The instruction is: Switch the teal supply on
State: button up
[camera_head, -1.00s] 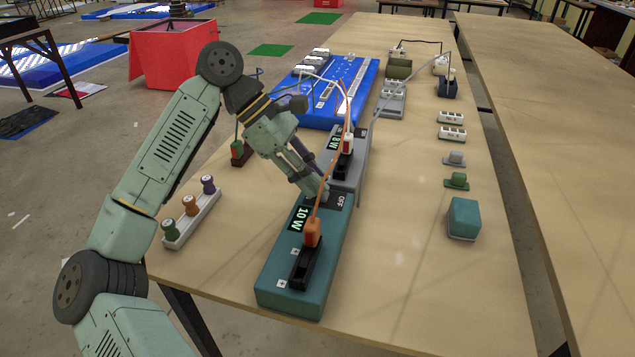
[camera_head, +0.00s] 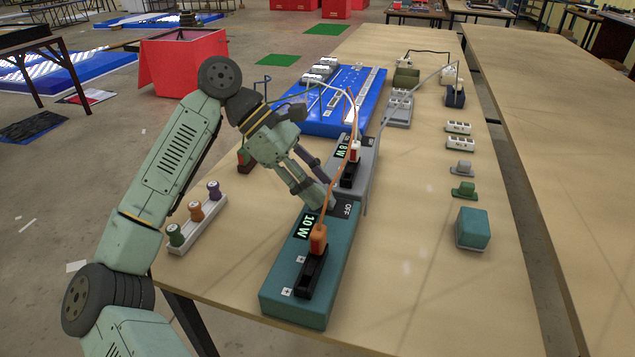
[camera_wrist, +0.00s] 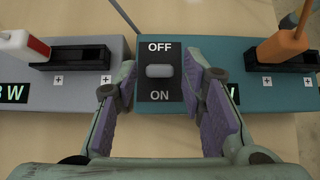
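The teal supply (camera_head: 285,285) stands on the table with a "10 W" display and an orange plug in its black socket. Its switch (camera_wrist: 159,71) is a grey knob on a dark plate marked OFF above and ON below; the knob sits between the two words, nearer OFF. My gripper (camera_head: 326,194) is over the switch end of the teal supply. In the wrist view my gripper (camera_wrist: 165,78) is open, with one finger on each side of the switch plate and nothing held. I cannot tell whether the fingertips touch the supply.
A grey supply (camera_head: 363,178) with a white and red plug stands just beyond the teal one, close to my fingers. Orange and white cables arch over both. A blue board (camera_head: 325,118) lies behind. A spool rack (camera_head: 205,232) is at left.

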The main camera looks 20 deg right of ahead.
jog(key=shift+r, duration=0.1)
jog(key=v, duration=1.2)
